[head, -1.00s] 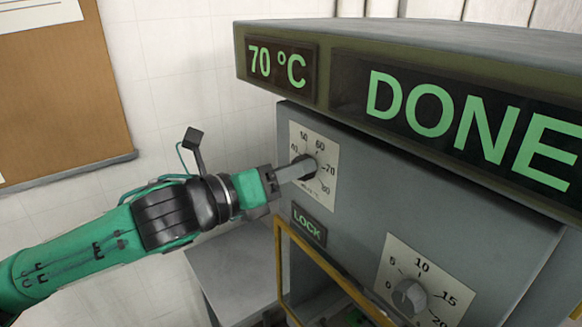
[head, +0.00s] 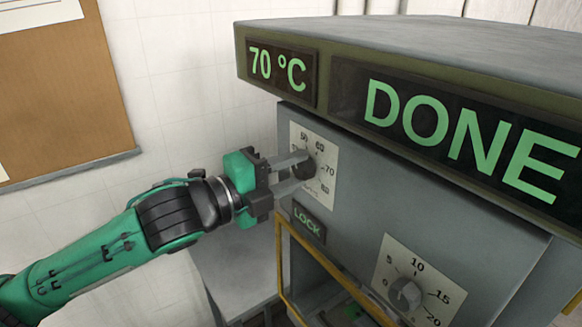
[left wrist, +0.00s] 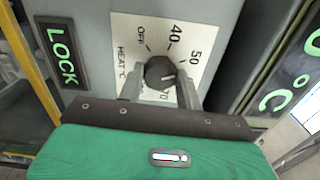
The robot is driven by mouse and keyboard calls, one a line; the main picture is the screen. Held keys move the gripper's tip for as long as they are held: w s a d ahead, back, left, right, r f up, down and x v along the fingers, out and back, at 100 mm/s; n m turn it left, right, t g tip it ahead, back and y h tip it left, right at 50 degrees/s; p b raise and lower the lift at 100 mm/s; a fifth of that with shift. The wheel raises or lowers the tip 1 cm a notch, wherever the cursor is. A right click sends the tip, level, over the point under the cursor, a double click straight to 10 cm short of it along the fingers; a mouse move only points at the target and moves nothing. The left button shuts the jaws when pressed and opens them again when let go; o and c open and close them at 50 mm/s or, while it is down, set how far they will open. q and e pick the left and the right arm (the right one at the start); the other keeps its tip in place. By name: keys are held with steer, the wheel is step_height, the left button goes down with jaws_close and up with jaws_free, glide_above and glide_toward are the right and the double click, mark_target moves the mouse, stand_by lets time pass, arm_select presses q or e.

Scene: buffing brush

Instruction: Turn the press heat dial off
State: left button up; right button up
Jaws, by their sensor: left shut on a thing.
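The press heat dial (head: 303,168) is a dark round knob on a pale scale plate on the press front, in the middle of the head view. In the left wrist view the dial (left wrist: 159,72) shows with OFF, 40, 50 and 70 around it. A light mark on the knob seems to point right, past 50 on the scale. My left gripper (head: 298,171) reaches in from the left, with one finger on each side of the dial, shut on it. The fingers hide part of the scale. My right gripper is out of view.
Displays above read 70 °C (head: 278,66) and DONE (head: 470,140). A LOCK panel (head: 309,226) sits below the heat dial. A second dial (head: 405,294) is at lower right. A yellow frame (head: 280,262) runs below. A grey surface (head: 232,270) lies under my arm.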

arm_select(q)
steer(key=n+p, duration=0.1)
steer(key=n, duration=0.3)
steer(key=shift+n, duration=0.3)
steer(key=n+p, duration=0.1)
steer(key=n, duration=0.2)
steer(key=shift+n, duration=0.4)
steer(key=n+p, duration=0.2)
steer(key=n, duration=0.1)
steer(key=shift+n, duration=0.3)
steer(key=n+p, duration=0.2)
steer(key=n, duration=0.2)
steer(key=shift+s+f+n+p, duration=0.15)
steer(key=shift+n+p, duration=0.25)
steer(key=shift+n, duration=1.7)
steer(key=o, duration=1)
